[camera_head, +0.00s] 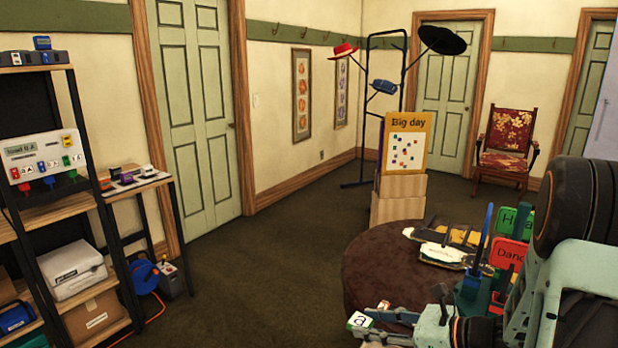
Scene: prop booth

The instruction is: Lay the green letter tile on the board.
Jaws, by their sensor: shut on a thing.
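My gripper (376,322) is at the lower right, pointing left, at the near side of the round brown table (362,258). It is shut on a small tile (360,321) with a white face, a dark letter "a" and green at its edges. The tile is tilted at the fingertips; I cannot tell its exact height over the table. The tile is well apart from that board.
On the table are dark-and-white flat items (445,252), a green holder (470,292) and green and red signs (510,252) close to my arm. A shelf (60,215) stands at left, a hat stand (372,110) and chair (507,140) at the back. The middle floor is clear.

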